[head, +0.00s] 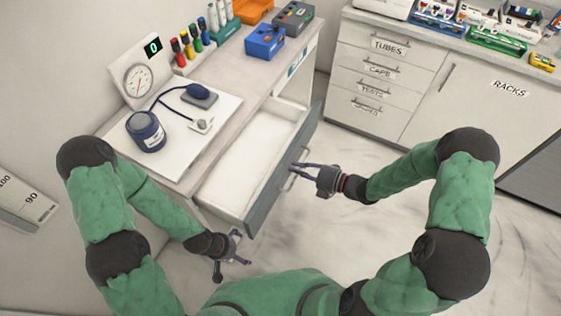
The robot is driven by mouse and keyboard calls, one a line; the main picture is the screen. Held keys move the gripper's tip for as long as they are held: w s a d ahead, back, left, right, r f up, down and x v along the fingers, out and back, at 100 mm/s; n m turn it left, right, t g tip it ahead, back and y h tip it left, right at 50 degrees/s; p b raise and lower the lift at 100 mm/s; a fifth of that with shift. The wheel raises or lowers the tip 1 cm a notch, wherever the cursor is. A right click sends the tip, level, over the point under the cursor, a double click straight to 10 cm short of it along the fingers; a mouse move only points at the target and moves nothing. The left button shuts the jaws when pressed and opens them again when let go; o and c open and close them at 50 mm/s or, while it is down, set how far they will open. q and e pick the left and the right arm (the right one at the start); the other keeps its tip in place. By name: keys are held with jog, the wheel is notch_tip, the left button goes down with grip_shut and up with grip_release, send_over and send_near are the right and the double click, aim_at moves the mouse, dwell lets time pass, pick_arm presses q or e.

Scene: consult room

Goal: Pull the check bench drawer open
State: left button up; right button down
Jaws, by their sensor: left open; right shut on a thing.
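The check bench (182,172) stands at the left and middle of the head view. Its drawer (284,171) is pulled out, and its pale inside (248,155) looks empty. A bar handle (291,177) is on the drawer's grey front. My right gripper (300,171) is at the front, shut on the handle. My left gripper (238,256) is open and empty, low and in front of the drawer's near corner, apart from it.
On the bench top are a gauge with a cuff (146,131), several coloured-cap bottles (187,45) and a blue box (264,41). A white cabinet (386,75) with labelled drawers stands at the back right. The floor (345,235) right of the drawer is clear.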

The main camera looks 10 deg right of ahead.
jog(key=shift+s+d+f, duration=0.1)
jog(key=shift+s+d, duration=0.6)
jog(key=shift+d, duration=0.15)
jog(key=shift+s+d, duration=0.65)
jog(key=shift+d, duration=0.2)
jog(key=c, duration=1.2)
grip_release()
jog(key=v, duration=1.2)
jog(key=shift+w, duration=0.1)
